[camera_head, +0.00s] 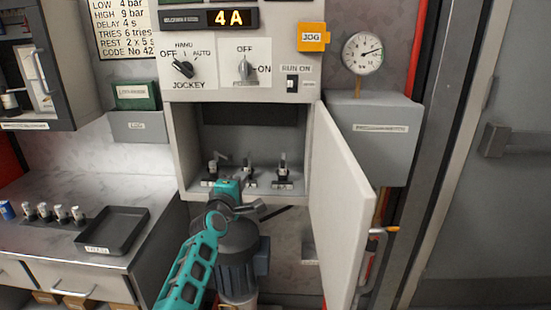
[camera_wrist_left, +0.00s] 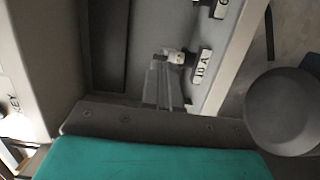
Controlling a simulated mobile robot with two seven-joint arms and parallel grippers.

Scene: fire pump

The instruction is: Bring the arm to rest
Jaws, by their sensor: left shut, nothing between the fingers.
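My left arm comes up from the bottom of the head view, and its teal gripper (camera_head: 228,188) is at the lower front of the open cabinet (camera_head: 183,150). In the left wrist view the gripper's fingers (camera_wrist_left: 162,86) are together and empty. They are close to a small fitting (camera_wrist_left: 175,57) beside a "10 A" label (camera_wrist_left: 201,67); I cannot tell whether they touch it. In the head view several small fittings (camera_head: 283,172) stand in a row on the cabinet floor, partly hidden by my gripper. My right gripper is not in view.
The cabinet door (camera_head: 340,195) stands open to the right of my arm. A motor (camera_head: 237,265) is below the cabinet. A black tray (camera_head: 113,230) and several small cylinders (camera_head: 60,214) are on the left counter. A grey box (camera_head: 375,145) with a gauge (camera_head: 362,52) is at right.

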